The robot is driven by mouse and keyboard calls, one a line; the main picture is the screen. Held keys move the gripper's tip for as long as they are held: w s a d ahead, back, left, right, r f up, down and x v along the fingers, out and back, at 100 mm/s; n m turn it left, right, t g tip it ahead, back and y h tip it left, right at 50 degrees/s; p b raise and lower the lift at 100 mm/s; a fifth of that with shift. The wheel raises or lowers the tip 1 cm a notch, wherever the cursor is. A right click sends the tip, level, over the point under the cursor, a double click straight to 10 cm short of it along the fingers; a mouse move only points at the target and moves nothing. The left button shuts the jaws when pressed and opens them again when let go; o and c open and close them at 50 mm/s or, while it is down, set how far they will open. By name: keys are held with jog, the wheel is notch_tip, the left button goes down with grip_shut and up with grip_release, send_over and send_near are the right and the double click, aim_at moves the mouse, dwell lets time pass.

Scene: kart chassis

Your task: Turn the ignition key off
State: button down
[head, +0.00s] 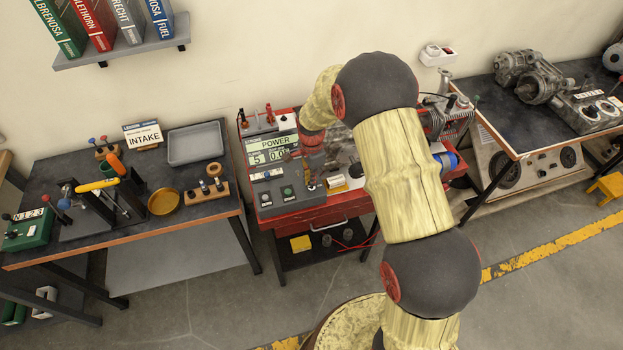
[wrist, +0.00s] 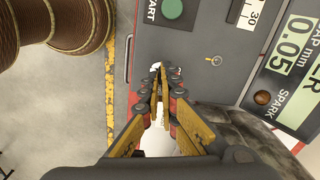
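The red and grey control panel (head: 262,207) stands on the middle bench. It also shows in the wrist view (wrist: 215,30), where my gripper (wrist: 163,72) hangs over its edge beside the green START button (wrist: 172,9). The fingers are close together with a narrow gap; I cannot tell whether anything is between them. White marks show at the fingertips. A small brass ring-shaped fitting (wrist: 215,61) sits on the panel right of the fingertips. I cannot tell whether it is a key. No ignition key shows clearly; the fingers may hide it. In the head view my gripper (head: 311,178) is over the panel.
The POWER display (head: 268,148) rises at the back of the panel. An engine (head: 445,118) stands to its right. The left bench (head: 100,255) carries tools, a grey tray (head: 195,128) and a yellow bowl (head: 163,202). Floor between the benches is open.

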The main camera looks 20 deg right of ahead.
jog(key=n, duration=0.4)
jog(key=shift+n, duration=0.3)
jog(key=n, duration=0.4)
jog(key=shift+n, duration=0.3)
jog(key=n, duration=0.6)
jog(key=shift+w+r+p, duration=0.1)
jog(key=shift+p, duration=0.2)
jog(key=c, duration=2.3)
grip_release()
jog(key=shift+o, duration=1.1)
notch_tip(320, 180, up, 12)
